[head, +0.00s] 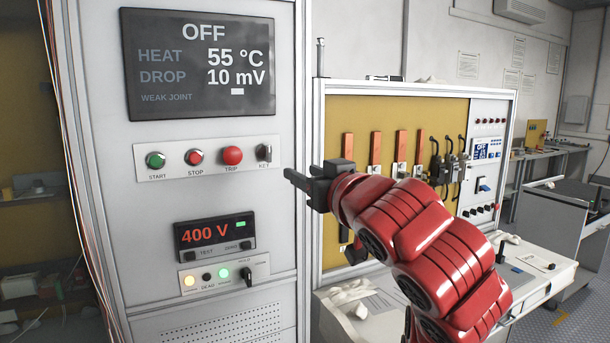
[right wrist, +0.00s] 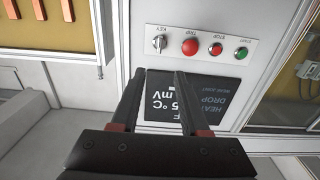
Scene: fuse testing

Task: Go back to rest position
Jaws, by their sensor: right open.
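My right gripper (head: 300,181) is at the end of the red arm, in front of the right edge of the grey cabinet (head: 210,205) in the head view. Its jaws are open and empty, as the right wrist view (right wrist: 176,100) shows. Past its fingers, that view shows the button panel (right wrist: 200,45) and the dark display (right wrist: 200,98) upside down. In the head view the display (head: 200,65) reads OFF, 55 °C and 10 mV. The key switch (head: 264,153) is just above and left of the gripper. My left gripper is not in view.
A meter (head: 215,236) reading 400 V sits lower on the cabinet. Right of it stands a test bench with a yellow backboard (head: 340,120) and copper bars. White gloves (head: 350,293) lie on the bench top. A grey workbench (head: 545,210) stands farther right.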

